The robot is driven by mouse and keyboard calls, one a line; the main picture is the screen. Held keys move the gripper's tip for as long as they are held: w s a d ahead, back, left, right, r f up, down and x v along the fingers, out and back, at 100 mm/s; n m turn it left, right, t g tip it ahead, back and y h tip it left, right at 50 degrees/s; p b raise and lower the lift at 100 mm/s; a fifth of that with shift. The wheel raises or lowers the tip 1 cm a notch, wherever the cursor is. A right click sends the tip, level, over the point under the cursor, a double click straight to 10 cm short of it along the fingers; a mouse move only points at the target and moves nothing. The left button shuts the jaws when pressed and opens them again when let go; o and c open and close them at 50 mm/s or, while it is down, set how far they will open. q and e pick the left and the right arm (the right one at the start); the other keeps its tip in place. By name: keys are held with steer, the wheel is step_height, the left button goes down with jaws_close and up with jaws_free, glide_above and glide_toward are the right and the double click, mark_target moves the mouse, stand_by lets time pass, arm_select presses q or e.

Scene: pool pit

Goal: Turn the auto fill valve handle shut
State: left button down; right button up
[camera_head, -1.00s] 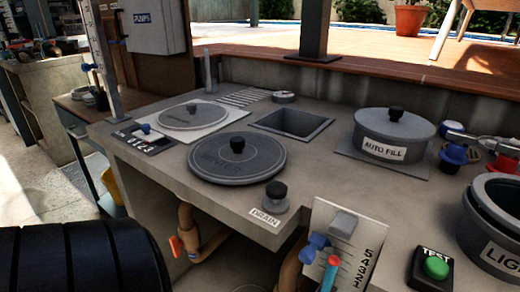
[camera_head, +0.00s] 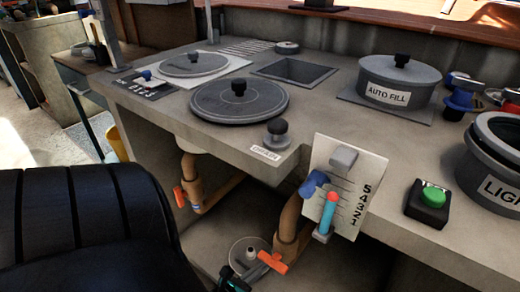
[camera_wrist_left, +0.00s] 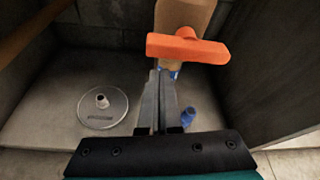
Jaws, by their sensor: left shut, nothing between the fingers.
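An orange valve handle (camera_head: 272,263) sits on a tan pipe (camera_head: 287,235) under the counter, near the bottom of the head view. In the left wrist view the same kind of orange handle (camera_wrist_left: 187,49) lies crosswise on the pipe, just beyond my fingertips. My left gripper (camera_head: 253,272) is shut and empty beside the handle; its tips also show in the left wrist view (camera_wrist_left: 160,76). I cannot tell whether they touch the handle. A pot-like lid labelled AUTO FILL (camera_head: 398,80) stands on the counter. My right gripper is not in view.
A second orange handle (camera_head: 179,197) is on another pipe further left. A numbered gauge plate (camera_head: 344,185) hangs at the counter edge above the near pipe. A round disc (camera_wrist_left: 102,106) lies on the floor. Concrete walls close in the space.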

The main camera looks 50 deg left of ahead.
arm_select(q)
steer(key=d+f+p+v, duration=0.1)
steer(key=p+v, duration=0.1)
steer(key=v, duration=0.7)
steer(key=shift+s+f, duration=0.3)
steer(key=shift+s, duration=0.2)
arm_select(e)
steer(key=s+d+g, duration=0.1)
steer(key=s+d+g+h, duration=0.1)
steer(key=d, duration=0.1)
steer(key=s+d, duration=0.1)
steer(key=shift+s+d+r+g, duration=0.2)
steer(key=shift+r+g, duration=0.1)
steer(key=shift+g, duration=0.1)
